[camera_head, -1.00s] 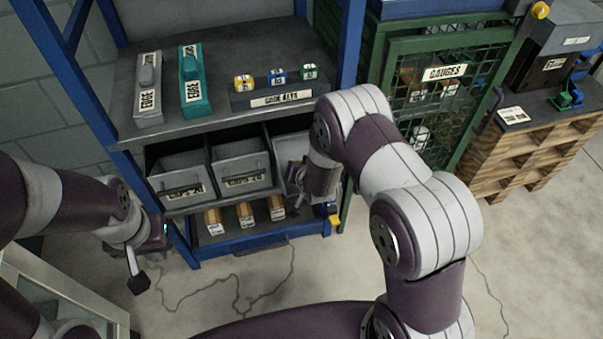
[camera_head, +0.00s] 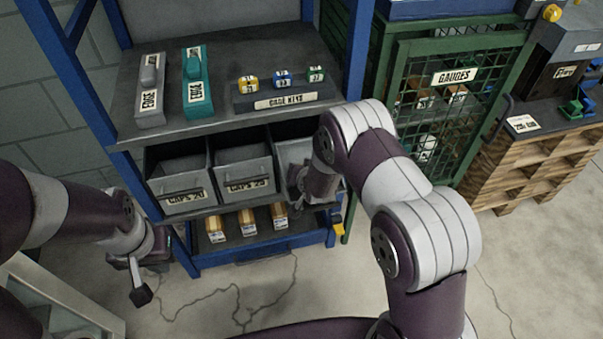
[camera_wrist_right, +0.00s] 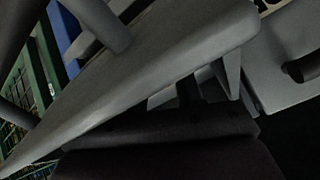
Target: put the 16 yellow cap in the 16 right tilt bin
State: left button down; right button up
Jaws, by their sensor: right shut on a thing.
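A small yellow piece (camera_head: 248,82) with a white label sits at the left of a row with a blue and a green one on a grey holder on the upper shelf. Its number is too small to read. The right tilt bin (camera_head: 291,150) is the rightmost of three grey bins below; my right arm hides its front and label. My right gripper (camera_head: 304,197) is at that front, shut on what seems to be the bin's handle, though its fingertips are hard to make out. The right wrist view shows close grey surfaces (camera_wrist_right: 150,75). My left gripper (camera_head: 142,285) hangs empty-looking at the lower left, its opening unclear.
Two other bins, labelled caps (camera_head: 185,197) (camera_head: 246,184), stand to the left. Grey (camera_head: 150,92) and teal (camera_head: 197,90) tools lie on the upper shelf. Several orange pieces (camera_head: 247,220) stand below the bins. A green mesh gauge cage (camera_head: 450,100) is to the right.

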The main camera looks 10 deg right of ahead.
jog(key=o, duration=1.1)
jog(key=shift+r, duration=0.1)
